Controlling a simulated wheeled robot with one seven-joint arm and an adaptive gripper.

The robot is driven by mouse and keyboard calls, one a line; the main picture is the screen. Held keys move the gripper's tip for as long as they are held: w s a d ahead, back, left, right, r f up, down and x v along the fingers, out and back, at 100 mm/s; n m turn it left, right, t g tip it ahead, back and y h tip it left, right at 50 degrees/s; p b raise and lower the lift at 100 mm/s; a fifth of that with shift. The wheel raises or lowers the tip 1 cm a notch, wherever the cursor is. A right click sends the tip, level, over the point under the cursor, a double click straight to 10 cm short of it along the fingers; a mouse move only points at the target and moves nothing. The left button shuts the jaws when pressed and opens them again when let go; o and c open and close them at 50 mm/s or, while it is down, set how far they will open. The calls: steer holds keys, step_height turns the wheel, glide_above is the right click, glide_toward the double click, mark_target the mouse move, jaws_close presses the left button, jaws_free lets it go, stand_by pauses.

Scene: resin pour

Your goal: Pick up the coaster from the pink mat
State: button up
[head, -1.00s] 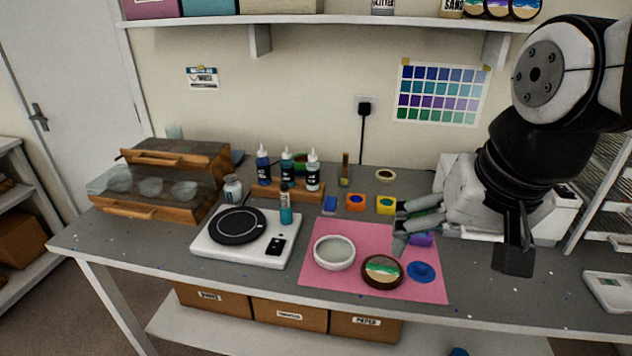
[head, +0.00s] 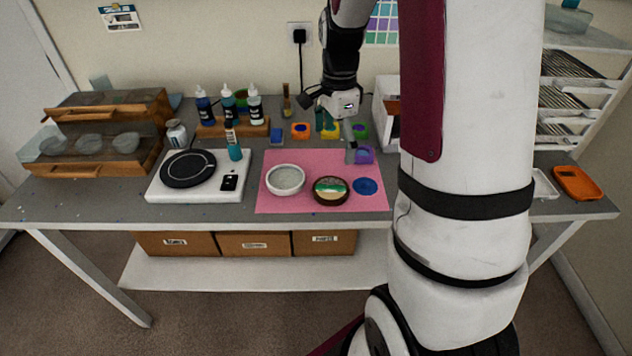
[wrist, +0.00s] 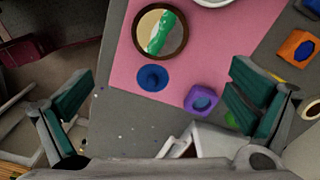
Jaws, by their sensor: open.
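The coaster (head: 331,190) is round with a dark brown rim and a cream, tan and green face. It lies flat near the front edge of the pink mat (head: 310,160), and also shows at the top of the wrist view (wrist: 160,30). My gripper (head: 331,127) points down behind and above the back right part of the mat, apart from the coaster. In the wrist view its green-padded fingers (wrist: 160,105) are wide apart with nothing held between them. The coaster lies beyond the fingers, left of centre.
A white round dish (head: 285,179) is left of the coaster; a blue disc (head: 365,186) is close on its right. A purple cup (head: 365,155) sits at the mat's back right. Orange (head: 301,130) and yellow cups stand behind. A white scale (head: 200,190) is left of the mat.

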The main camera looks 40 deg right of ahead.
mark_target(332, 188)
step_height(332, 188, down, 13)
steer(key=shift+a+f+p, duration=0.1)
steer(key=shift+a+p, duration=0.05)
steer(key=shift+p, duration=0.55)
steer(key=shift+c, duration=0.6)
steer(key=c, duration=1.1)
